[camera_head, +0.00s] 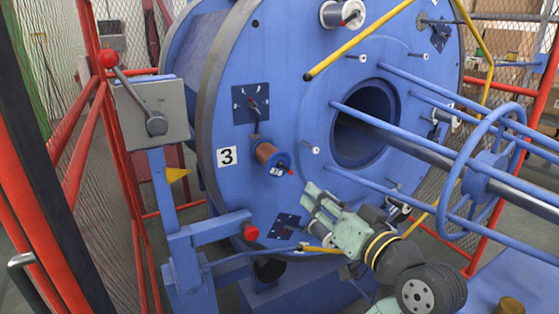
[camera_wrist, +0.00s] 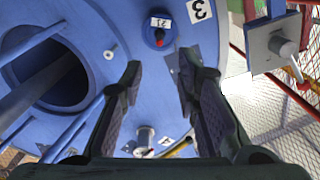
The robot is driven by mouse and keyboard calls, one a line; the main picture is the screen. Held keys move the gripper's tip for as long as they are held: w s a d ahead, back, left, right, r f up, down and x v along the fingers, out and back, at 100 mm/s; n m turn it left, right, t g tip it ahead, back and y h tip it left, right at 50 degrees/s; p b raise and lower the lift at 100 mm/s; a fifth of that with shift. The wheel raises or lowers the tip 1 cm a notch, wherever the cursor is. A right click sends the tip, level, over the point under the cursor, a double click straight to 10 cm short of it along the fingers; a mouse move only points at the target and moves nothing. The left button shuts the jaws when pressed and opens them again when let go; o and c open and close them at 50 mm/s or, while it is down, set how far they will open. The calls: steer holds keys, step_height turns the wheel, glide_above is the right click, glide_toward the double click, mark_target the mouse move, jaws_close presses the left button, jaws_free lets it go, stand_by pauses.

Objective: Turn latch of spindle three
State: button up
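Spindle three (camera_head: 268,156) carries a copper-coloured spool on the blue disc, right of the "3" label (camera_head: 227,156). A small red-tipped latch (camera_head: 290,172) is on its outer end. In the wrist view, which is upside down, spindle three (camera_wrist: 155,31) and its red latch tip (camera_wrist: 159,44) show at top centre, beyond the fingertips. My gripper (camera_head: 308,199) is below and right of spindle three, in front of the disc. Its fingers are apart and empty in the wrist view (camera_wrist: 159,75). I see no contact between gripper and spindle. The latch's exact angle is too small to tell.
A dark plate with a knob (camera_head: 251,103) sits above spindle three. A grey box with a red-balled lever (camera_head: 155,110) stands at left. Blue rods and a central shaft (camera_head: 430,145) extend right from the disc. Another spool (camera_head: 340,14) is at top. Red fence rails (camera_head: 85,140) run left.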

mark_target(292, 174)
steer(key=p+x, duration=0.2)
steer(key=x, duration=0.9)
steer(key=shift+w, duration=0.1)
steer(key=shift+c, duration=0.5)
jaws_close()
